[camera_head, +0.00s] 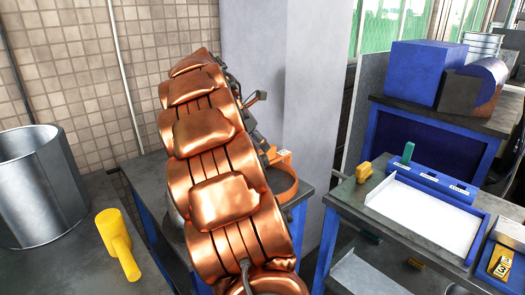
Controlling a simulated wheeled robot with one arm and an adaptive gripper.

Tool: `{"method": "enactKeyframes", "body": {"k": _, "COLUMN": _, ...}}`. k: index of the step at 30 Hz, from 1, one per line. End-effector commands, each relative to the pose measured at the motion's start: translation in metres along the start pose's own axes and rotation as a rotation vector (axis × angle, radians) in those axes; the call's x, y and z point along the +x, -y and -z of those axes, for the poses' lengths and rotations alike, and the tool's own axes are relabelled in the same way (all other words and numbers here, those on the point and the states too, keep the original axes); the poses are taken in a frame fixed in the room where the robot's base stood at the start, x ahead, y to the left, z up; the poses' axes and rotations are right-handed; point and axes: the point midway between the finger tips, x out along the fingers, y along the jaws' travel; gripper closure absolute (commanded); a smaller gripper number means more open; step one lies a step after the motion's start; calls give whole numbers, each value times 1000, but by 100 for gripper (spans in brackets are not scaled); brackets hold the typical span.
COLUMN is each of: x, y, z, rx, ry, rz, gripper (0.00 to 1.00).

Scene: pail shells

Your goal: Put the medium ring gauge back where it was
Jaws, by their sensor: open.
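An orange ring with a block-like handle bearing a pale label (288,180) shows just right of my copper arm, above a grey-topped blue stand. It looks like a ring gauge; its size marking cannot be read. My arm hides its left part, and I cannot tell whether it rests on something. My gripper (267,149) is mostly hidden behind the arm. Its dark parts show along the arm's right edge, close to the handle, with jaws open. A blue holder (432,183) with several white labels stands on the right bench; I cannot read the labels.
A metal pail shell (38,185) and a yellow mallet-like tool (116,243) are on the left bench. The right bench holds a white tray (425,214), a yellow block (363,172) and a green piece (408,153). A grey pillar (310,90) stands behind the arm.

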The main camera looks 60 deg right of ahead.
Motion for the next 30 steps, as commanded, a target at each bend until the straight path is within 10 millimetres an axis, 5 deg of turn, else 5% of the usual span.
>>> {"method": "enactKeyframes", "body": {"k": 12, "x": -64, "y": 0, "z": 1, "rx": -1, "ry": -1, "rz": 0, "gripper": 48}}
{"method": "enactKeyframes", "body": {"k": 30, "x": -71, "y": 0, "z": 0, "rx": -1, "ry": -1, "rz": 2, "gripper": 48}}
